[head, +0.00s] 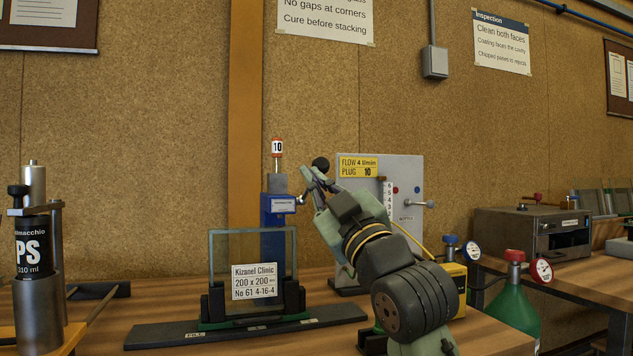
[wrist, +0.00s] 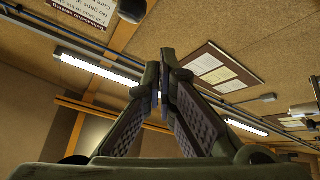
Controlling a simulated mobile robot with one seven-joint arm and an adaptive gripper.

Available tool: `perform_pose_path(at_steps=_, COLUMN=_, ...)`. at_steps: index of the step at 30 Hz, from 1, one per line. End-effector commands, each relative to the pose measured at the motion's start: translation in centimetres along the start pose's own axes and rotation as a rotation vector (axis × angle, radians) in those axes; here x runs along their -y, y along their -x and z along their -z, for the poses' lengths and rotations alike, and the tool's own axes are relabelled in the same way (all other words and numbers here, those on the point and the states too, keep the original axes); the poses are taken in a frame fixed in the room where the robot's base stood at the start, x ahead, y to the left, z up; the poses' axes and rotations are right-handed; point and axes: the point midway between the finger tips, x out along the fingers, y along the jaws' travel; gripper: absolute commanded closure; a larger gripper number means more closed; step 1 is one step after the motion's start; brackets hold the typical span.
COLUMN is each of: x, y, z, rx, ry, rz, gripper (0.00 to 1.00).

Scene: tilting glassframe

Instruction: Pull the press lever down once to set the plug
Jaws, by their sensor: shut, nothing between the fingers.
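A black ball knob (head: 320,163), apparently the lever's end, shows just above and beside my gripper (head: 306,175). The lever's shaft is mostly hidden by my gripper. In the wrist view my fingers (wrist: 165,55) are shut together and empty, and the dark knob (wrist: 131,9) is at the top edge, left of the fingertips. I cannot tell whether they touch. The plug itself is not clearly visible.
A framed glass unit (head: 252,265) with a label stands on a dark base (head: 160,335) in front of the press. A grey flow panel (head: 405,185) is right behind my arm. A green bottle (head: 515,305) with gauges stands right. A dark cartridge (head: 34,248) is far left.

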Motion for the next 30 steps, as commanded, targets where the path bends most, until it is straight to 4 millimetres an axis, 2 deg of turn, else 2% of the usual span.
perform_pose_path(at_steps=1, x=0.3, y=1.6, z=-0.7, rx=0.006, ry=-0.003, rz=0.000, gripper=1.00)
perform_pose_path(at_steps=6, x=0.2, y=5.0, z=-0.4, rx=0.005, ry=-0.002, rz=0.001, gripper=1.00)
perform_pose_path(at_steps=12, x=0.1, y=7.1, z=-0.2, rx=0.005, ry=-0.003, rz=0.002, gripper=1.00)
perform_pose_path(at_steps=30, x=0.1, y=7.5, z=-0.1, rx=0.003, ry=-0.003, rz=0.003, gripper=1.00)
